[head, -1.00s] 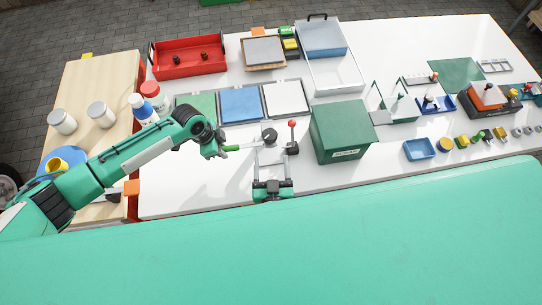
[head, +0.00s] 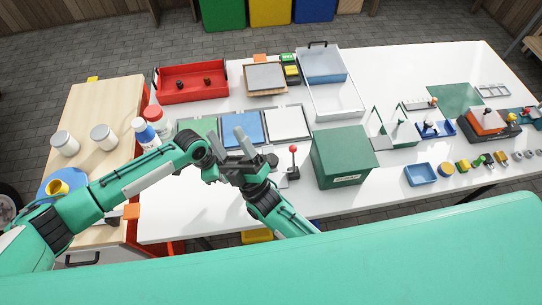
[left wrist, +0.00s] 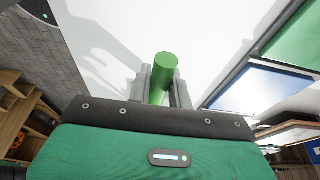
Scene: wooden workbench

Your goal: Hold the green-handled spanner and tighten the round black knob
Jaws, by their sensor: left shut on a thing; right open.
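My left gripper (head: 212,172) is shut on the green handle of the spanner (left wrist: 162,75), which stands between the fingers in the left wrist view. In the head view the spanner is hidden behind my right gripper (head: 234,140). The right gripper is open, its two fingers pointing up and away, just right of the left gripper. The round black knob (head: 271,160) shows in part just right of the right gripper. I cannot tell whether the spanner touches it. The knob's fixture is mostly covered by my right arm.
A lever with a red ball (head: 293,149) stands right of the knob. A green box (head: 342,157) is beyond it. Green, blue (head: 241,130) and white panels lie behind the grippers. Bottles (head: 146,134) stand at left. A red tray (head: 191,96) sits at the back.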

